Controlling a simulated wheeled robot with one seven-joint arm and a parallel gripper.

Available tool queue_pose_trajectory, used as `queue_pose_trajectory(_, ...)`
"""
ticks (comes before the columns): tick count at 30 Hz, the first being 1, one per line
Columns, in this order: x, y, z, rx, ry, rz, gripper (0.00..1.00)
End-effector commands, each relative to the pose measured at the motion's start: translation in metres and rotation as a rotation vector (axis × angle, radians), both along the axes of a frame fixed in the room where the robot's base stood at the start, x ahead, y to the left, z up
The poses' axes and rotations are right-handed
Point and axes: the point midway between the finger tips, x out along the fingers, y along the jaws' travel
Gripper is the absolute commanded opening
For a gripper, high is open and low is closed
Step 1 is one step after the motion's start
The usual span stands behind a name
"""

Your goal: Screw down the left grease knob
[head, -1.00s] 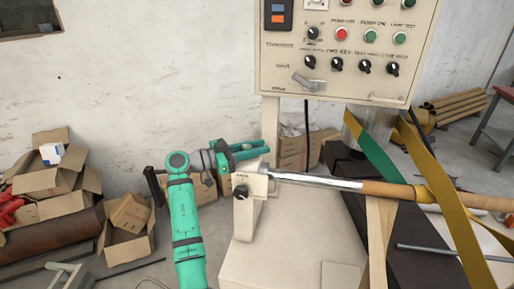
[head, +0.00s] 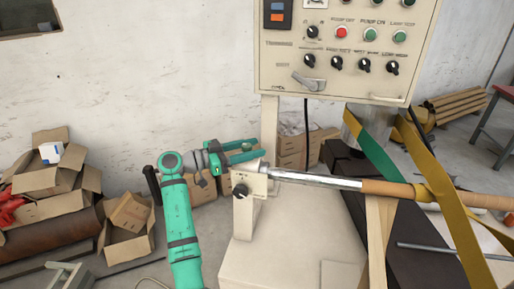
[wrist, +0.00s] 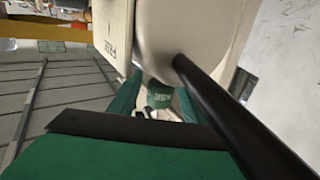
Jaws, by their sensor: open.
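The left grease knob is a small green cap (head: 247,147), partly hidden by my fingers. It sits at the top of the cream bearing block (head: 249,205) at the left end of the shaft. My gripper (head: 256,150) is open, its two green fingers on either side of the cap. In the wrist view the green cap (wrist: 160,97) shows between the spread fingers of my gripper (wrist: 156,103). I cannot tell whether either finger touches it.
A steel shaft (head: 320,179) runs right from the block into a brown tube (head: 400,189) with yellow and green belts. A black knob (head: 240,190) is on the block's face. The control panel (head: 350,85) stands behind. Cardboard boxes (head: 128,215) lie left.

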Motion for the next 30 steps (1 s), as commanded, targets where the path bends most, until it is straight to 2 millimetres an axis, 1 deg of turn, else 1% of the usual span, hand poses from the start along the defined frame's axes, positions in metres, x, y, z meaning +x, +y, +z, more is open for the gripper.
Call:
queue_pose_trajectory(1, -0.002, 0.01, 0.0, -0.001, 0.0, 0.003, 0.44)
queue_pose_trajectory(6, -0.01, 0.034, 0.0, 0.0, 0.001, 0.002, 0.44)
queue_pose_trajectory(9, -0.013, 0.045, 0.0, 0.0, 0.001, 0.002, 0.44)
queue_pose_trajectory(12, -0.015, 0.05, -0.001, 0.0, 0.001, 0.0, 0.44)
queue_pose_trajectory(25, -0.016, 0.051, 0.0, -0.005, 0.009, 0.005, 0.44)
queue_pose_trajectory(28, -0.016, 0.049, 0.005, -0.023, 0.042, 0.025, 0.44)
queue_pose_trajectory(30, -0.016, 0.046, 0.011, -0.05, 0.084, 0.051, 0.44)
